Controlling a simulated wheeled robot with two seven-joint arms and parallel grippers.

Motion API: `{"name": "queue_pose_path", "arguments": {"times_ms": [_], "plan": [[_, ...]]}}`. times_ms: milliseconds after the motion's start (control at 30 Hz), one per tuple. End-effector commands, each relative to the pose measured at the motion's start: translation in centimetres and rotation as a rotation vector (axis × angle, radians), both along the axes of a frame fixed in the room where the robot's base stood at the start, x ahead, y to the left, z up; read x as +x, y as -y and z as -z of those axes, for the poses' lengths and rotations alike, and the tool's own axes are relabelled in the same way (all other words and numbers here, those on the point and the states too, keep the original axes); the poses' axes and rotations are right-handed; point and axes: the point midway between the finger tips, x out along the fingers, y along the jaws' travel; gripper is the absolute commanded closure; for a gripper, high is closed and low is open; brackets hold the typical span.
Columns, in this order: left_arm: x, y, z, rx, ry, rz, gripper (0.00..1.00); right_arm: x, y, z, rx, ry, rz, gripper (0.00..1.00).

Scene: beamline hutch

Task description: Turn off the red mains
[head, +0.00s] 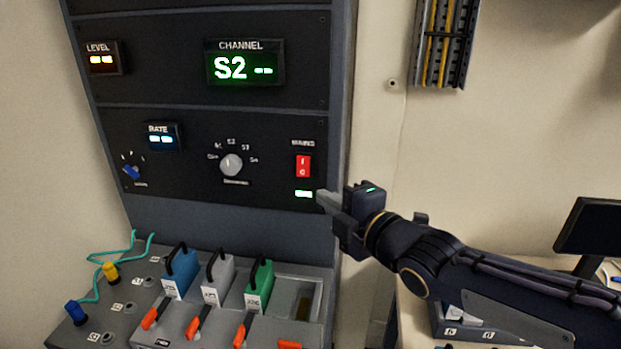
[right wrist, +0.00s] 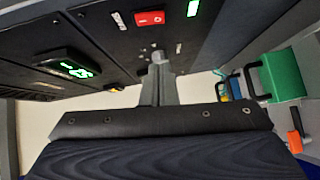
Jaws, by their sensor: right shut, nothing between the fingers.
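The red mains rocker switch (head: 303,166) is on the black panel, under the label MAINS, with I at its top and O at its bottom. A green lamp (head: 304,194) glows just below it. In the right wrist view the red switch (right wrist: 149,18) is at the top, with the lit lamp (right wrist: 193,8) to its right. My right gripper (head: 325,200) is shut and empty, to the right of and below the switch, near the panel's right edge. Its closed fingertips (right wrist: 160,58) show in the right wrist view, apart from the switch. My left gripper is out of view.
The panel also has a selector knob (head: 231,165), a small blue knob (head: 132,171) and a green CHANNEL display (head: 244,67) reading S2. Below are blue (head: 180,272), grey (head: 217,279) and green (head: 259,284) handled modules with orange levers. A dark monitor (head: 590,228) stands at right.

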Motion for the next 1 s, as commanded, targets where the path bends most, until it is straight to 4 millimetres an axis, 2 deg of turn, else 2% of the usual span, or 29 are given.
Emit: {"name": "queue_pose_path", "arguments": {"times_ms": [300, 500, 700, 1000], "plan": [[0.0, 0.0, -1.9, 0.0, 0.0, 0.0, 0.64, 5.8, -3.9, 0.5, -0.002, -0.003, 0.0, 1.0], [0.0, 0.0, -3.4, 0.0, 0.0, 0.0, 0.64, 8.5, -3.1, 0.7, -0.001, -0.002, 0.003, 1.0], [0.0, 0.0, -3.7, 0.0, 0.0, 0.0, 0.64, 9.4, -3.0, 1.0, 0.001, -0.001, 0.001, 1.0], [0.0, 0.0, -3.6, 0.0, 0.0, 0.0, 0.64, 9.4, -2.9, 1.1, 0.0, 0.0, 0.0, 1.0]]}}
